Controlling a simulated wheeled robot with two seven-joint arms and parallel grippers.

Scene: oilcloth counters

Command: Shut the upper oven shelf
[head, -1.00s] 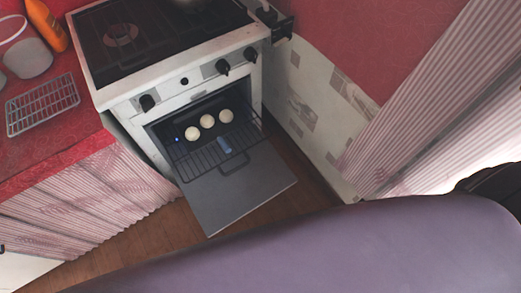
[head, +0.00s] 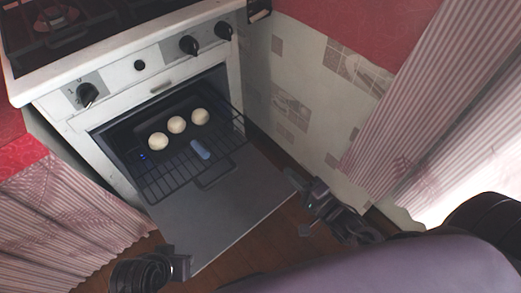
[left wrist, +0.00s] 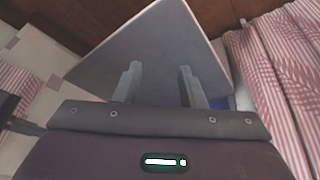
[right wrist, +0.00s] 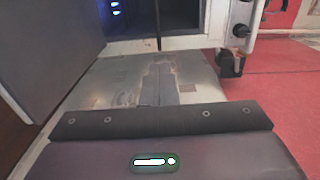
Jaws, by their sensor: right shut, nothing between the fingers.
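The oven (head: 150,103) is open, its grey door (head: 215,215) lowered flat toward me. A dark wire shelf (head: 165,186) sticks out of the oven opening above the door. Three pale round pieces (head: 177,125) and a small blue piece (head: 200,149) appear on or just over it. A dark loop handle (head: 215,175) is at its front; I cannot tell whether it belongs to shelf or door. My right gripper (head: 293,180) is shut and empty, beside the door's right edge, apart from the shelf. My left gripper (left wrist: 160,80) is open and empty by the door's near left corner.
A stove top with knobs (head: 189,46) is above the oven. A tiled wall (head: 290,90) stands close on the right, with a striped curtain (head: 420,90) nearer me. Another striped curtain (head: 65,220) hangs on the left. Brown floor (head: 270,245) shows around the door.

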